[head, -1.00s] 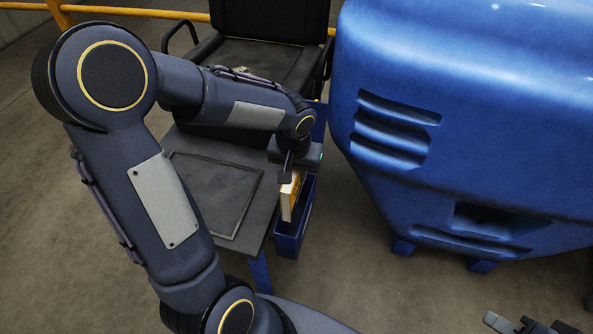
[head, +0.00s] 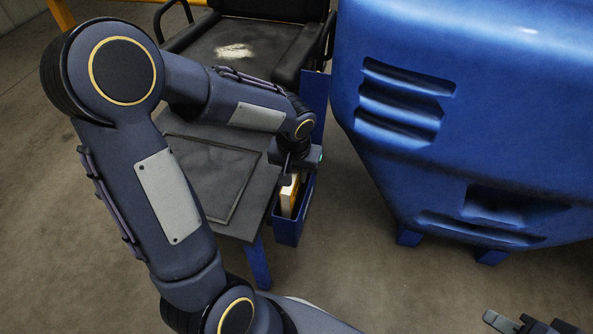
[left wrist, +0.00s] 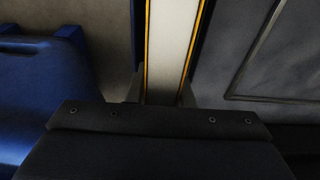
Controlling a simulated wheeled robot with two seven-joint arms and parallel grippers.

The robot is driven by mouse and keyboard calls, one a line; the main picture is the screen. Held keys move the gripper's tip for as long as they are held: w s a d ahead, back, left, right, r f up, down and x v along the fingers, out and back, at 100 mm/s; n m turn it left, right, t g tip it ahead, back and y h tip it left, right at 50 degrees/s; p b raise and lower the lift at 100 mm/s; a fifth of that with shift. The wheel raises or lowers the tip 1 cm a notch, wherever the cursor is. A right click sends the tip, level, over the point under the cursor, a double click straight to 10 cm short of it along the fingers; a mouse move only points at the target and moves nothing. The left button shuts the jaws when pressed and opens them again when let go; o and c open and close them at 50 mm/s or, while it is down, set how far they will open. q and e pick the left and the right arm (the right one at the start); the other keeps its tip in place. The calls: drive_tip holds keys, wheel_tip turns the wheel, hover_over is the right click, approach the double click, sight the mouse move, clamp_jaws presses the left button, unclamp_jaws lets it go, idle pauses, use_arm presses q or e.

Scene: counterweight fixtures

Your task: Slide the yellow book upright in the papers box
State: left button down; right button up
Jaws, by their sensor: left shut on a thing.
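The yellow book (head: 289,198) stands upright, its lower part inside the narrow blue papers box (head: 288,232) at the right side of the small table. My left gripper (head: 289,177) is above the box, shut on the book's upper part. In the left wrist view the book (left wrist: 173,40) shows as pale pages between two yellow cover edges, between my fingers (left wrist: 160,92). The box hides the book's lower end, so I cannot tell whether it touches the bottom. My right gripper (head: 530,324) is at the bottom right, fingers apart and empty, partly cut off by the frame.
The dark table top (head: 210,185) with a raised frame lies left of the box. A large blue machine (head: 450,130) stands close on the right. A black chair (head: 245,45) is behind. Bare floor (head: 370,285) lies in front of the machine.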

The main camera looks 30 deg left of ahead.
idle(0.4)
use_arm(q)
drive_tip(key=c, duration=1.2)
unclamp_jaws()
drive_tip(key=r+p, duration=0.1)
drive_tip(key=r, duration=0.1)
drive_tip(key=r+p, duration=0.1)
drive_tip(key=r, duration=0.1)
drive_tip(key=s+r+p, duration=0.1)
drive_tip(key=r, duration=0.1)
drive_tip(key=shift+d+r, duration=0.1)
drive_tip(key=shift+r, duration=0.25)
drive_tip(key=shift+s+r, duration=0.1)
drive_tip(key=shift+r, duration=0.35)
drive_tip(key=s+d+r+m+t+h, duration=0.1)
drive_tip(key=s+d+r+t+h, duration=0.15)
drive_tip(key=s, duration=0.55)
drive_tip(key=s+d+r+t+h, duration=0.2)
drive_tip(key=s+r, duration=0.2)
drive_tip(key=s, duration=0.4)
wheel_tip(320, 180, up, 26)
drive_tip(key=p, duration=2.6)
drive_tip(key=shift+a+g+p, duration=0.25)
drive_tip(key=shift+g+p, duration=0.1)
